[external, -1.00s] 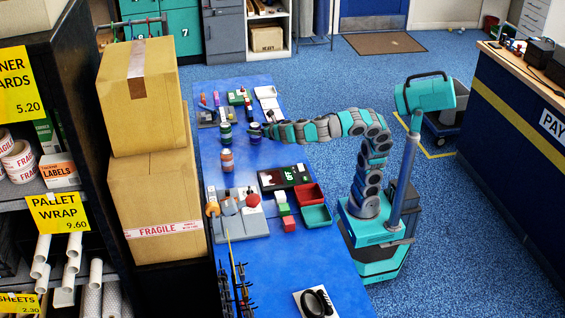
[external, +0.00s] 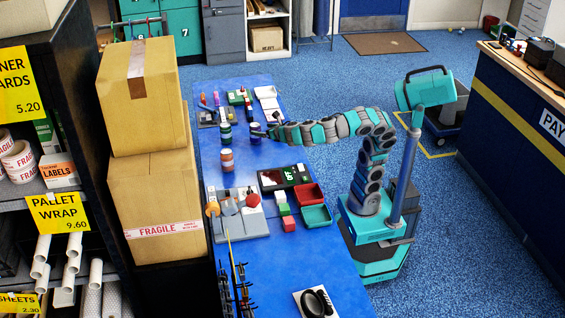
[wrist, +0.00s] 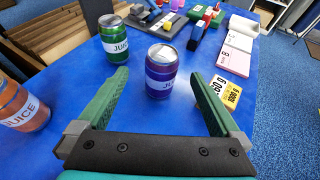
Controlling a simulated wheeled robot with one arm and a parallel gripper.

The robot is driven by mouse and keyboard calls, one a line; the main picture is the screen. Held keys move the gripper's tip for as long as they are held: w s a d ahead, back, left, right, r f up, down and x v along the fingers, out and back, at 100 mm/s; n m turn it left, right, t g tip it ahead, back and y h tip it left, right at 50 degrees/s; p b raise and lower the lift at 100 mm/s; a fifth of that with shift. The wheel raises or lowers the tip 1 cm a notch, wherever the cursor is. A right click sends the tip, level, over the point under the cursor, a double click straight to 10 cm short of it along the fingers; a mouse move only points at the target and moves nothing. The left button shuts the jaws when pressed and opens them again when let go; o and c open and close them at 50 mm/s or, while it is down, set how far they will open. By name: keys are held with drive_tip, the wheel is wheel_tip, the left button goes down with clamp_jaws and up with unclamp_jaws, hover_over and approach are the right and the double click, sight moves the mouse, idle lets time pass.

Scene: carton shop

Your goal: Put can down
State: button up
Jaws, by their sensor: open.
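A purple-blue juice can (wrist: 161,74) stands upright on the blue table in the wrist view, straight ahead of my gripper. It also shows in the external view (external: 255,134), just left of my gripper (external: 270,133). In the wrist view my gripper (wrist: 159,88) has its two green fingers spread wide, with clear space between each finger and the can. The can is at about the fingertips and nothing is held. A green juice can (wrist: 114,36) stands behind it to the left. An orange juice can (wrist: 20,106) stands at the left edge, partly cut off.
Beyond the cans lie a grey tool tray (external: 207,117) and an open notepad (wrist: 238,42). A yellow-and-white number card (wrist: 228,90) lies right of the can. Large cartons (external: 152,205) stand left of the table. Red (external: 308,194) and green (external: 316,215) bins sit nearer the front.

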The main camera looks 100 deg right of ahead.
sight(258, 130)
drive_tip(key=p, duration=0.1)
drive_tip(key=d+p, duration=0.1)
drive_tip(key=shift+w+d+p, duration=0.2)
drive_tip(key=shift+w+p, duration=0.15)
drive_tip(key=shift+w+d+f, duration=0.15)
drive_tip(key=shift+d+f, duration=0.3)
drive_tip(key=shift+f, duration=0.2)
drive_tip(key=shift+x, duration=3.65)
drive_tip(key=shift+r, duration=0.1)
drive_tip(key=shift+c, duration=0.4)
drive_tip(key=c, duration=1.4)
wheel_tip(258, 130, up, 10)
drive_tip(key=shift+f+p, duration=0.1)
drive_tip(key=shift+p, duration=0.6)
drive_tip(key=shift+c, duration=0.2)
